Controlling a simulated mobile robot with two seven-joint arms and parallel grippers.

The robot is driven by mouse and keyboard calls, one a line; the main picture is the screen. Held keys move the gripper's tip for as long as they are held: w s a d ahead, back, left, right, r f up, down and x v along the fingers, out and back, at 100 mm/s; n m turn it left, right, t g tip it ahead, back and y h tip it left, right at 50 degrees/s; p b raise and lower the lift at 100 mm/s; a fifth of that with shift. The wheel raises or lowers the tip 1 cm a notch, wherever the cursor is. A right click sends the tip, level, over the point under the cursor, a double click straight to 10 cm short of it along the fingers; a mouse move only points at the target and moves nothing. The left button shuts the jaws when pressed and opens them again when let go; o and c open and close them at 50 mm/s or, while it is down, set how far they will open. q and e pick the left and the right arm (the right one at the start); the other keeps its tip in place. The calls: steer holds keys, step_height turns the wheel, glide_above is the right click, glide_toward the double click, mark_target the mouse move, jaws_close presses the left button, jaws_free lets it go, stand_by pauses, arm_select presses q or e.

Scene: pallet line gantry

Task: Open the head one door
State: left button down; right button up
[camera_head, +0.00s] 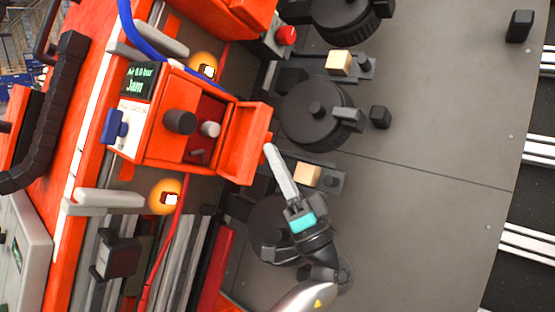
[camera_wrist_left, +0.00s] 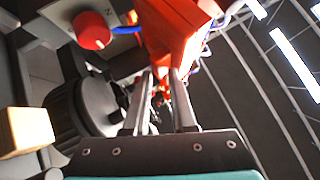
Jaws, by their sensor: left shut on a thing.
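The head one box (camera_head: 165,135) is orange, with a small green-lettered screen on it. Its orange door (camera_head: 247,143) stands swung out from the box, and the dark red inside shows, with a black knob (camera_head: 180,122) and a grey knob (camera_head: 211,129). My left gripper (camera_head: 269,150) reaches up from below, its fingertips at the door's outer edge. In the left wrist view the gripper's two fingers (camera_wrist_left: 163,78) point at the orange door (camera_wrist_left: 180,35), close together with a narrow gap. The exact grip point is hidden. My right gripper is in neither view.
Black round reels (camera_head: 316,112) and tan blocks (camera_head: 338,63) stand on the grey plate near my left arm. A red button (camera_head: 286,35) sits above the door. A blue cable (camera_head: 135,38) runs over the box. The plate at right is mostly clear.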

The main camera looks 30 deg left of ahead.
arm_select(q)
steer(key=shift+s+a+r+n+g, duration=0.1)
steer(key=shift+a+n+g, duration=0.2)
steer(key=shift+a+g, duration=0.15)
steer(key=shift+s+a+r+n+g, duration=0.1)
steer(key=shift+a+n+g, duration=0.25)
steer(key=shift+g, duration=0.1)
steer(key=c, duration=1.2)
jaws_free()
steer(key=o, duration=0.4)
steer(key=shift+s+a, duration=0.15)
steer(key=shift+c, duration=0.2)
steer(key=shift+f, duration=0.1)
steer(key=shift+f+m, duration=0.15)
steer(key=shift+m, duration=0.1)
steer(key=v, duration=1.5)
steer(key=shift+d, duration=0.25)
